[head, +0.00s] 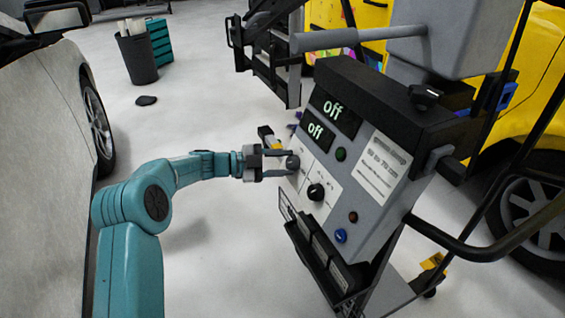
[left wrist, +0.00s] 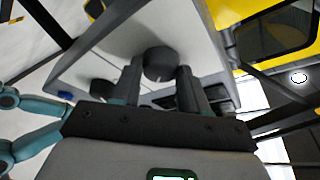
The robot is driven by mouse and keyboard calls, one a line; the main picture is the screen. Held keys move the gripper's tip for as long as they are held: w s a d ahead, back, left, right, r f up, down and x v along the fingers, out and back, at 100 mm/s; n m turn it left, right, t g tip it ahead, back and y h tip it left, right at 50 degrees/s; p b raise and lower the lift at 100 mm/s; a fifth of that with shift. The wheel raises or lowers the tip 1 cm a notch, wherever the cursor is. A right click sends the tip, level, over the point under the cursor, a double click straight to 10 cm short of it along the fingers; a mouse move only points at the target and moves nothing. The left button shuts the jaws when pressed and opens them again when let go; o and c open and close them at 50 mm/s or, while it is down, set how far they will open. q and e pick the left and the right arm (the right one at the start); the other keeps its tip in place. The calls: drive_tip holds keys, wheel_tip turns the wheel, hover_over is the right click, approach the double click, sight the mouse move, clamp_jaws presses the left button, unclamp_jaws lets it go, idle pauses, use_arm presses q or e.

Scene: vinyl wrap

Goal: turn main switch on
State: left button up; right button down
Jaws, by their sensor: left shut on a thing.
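The control box (head: 375,190) is a grey tilted panel with two dark displays (head: 334,111) that both read "Off". My left gripper (head: 290,161) is at the panel's left side, shut on a round dark knob (head: 293,162), which I take as the main switch. In the left wrist view the knob (left wrist: 159,64) sits between the two fingers of the gripper (left wrist: 158,75). A second black knob (head: 316,191) is lower on the panel. A green button (head: 341,154), a dark red button (head: 353,217) and a blue button (head: 341,236) also show. My right gripper is not in view.
A light-coloured car (head: 40,150) stands at the left and a yellow car (head: 535,150) at the right. A black bar handle (head: 490,247) juts from the cart's right side. A dark bin (head: 137,58) stands at the back. Grey floor (head: 215,110) is open behind my arm.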

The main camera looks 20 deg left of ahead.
use_arm(q)
drive_tip(key=m+g, duration=0.1)
drive_tip(key=m, duration=0.1)
drive_tip(key=m+p, duration=0.1)
drive_tip(key=m, duration=0.1)
drive_tip(key=shift+w+r+g, duration=0.1)
drive_tip(key=shift+r+g, duration=0.1)
drive_tip(key=shift+g, duration=0.2)
drive_tip(key=m+g+y+p, duration=0.1)
drive_tip(key=m+p, duration=0.1)
drive_tip(key=m, duration=0.3)
drive_tip(key=shift+m+g+y, duration=0.3)
drive_tip(key=o, duration=1)
drive_tip(key=shift+o, duration=0.2)
drive_tip(key=shift+a+r, duration=0.1)
drive_tip(key=p+v, duration=0.3)
drive_tip(key=v, duration=1.3)
